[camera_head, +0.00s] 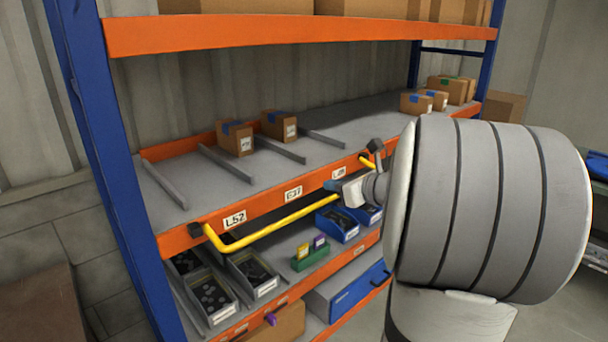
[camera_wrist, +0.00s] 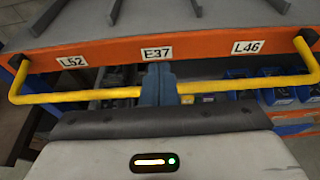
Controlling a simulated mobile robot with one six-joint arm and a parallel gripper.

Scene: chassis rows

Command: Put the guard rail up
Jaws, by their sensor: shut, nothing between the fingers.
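The guard rail (camera_head: 280,224) is a yellow bar bent at both ends, joined to dark pivots at the ends of the orange shelf beam. Its long bar lies lower than the beam's labels and stands out in front. The wrist view shows the rail (camera_wrist: 232,86) running left and right behind my fingers. My gripper (camera_head: 332,186) has blue fingers, seen closed together in the wrist view (camera_wrist: 158,76). They cover the middle of the bar, below label E37 (camera_wrist: 157,53). I cannot tell whether they touch it.
The orange beam (camera_wrist: 205,46) carries labels L52, E37 and L46. Two cartons (camera_head: 235,138) stand between dividers on the shelf above. A blue upright (camera_head: 105,130) stands at the left.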

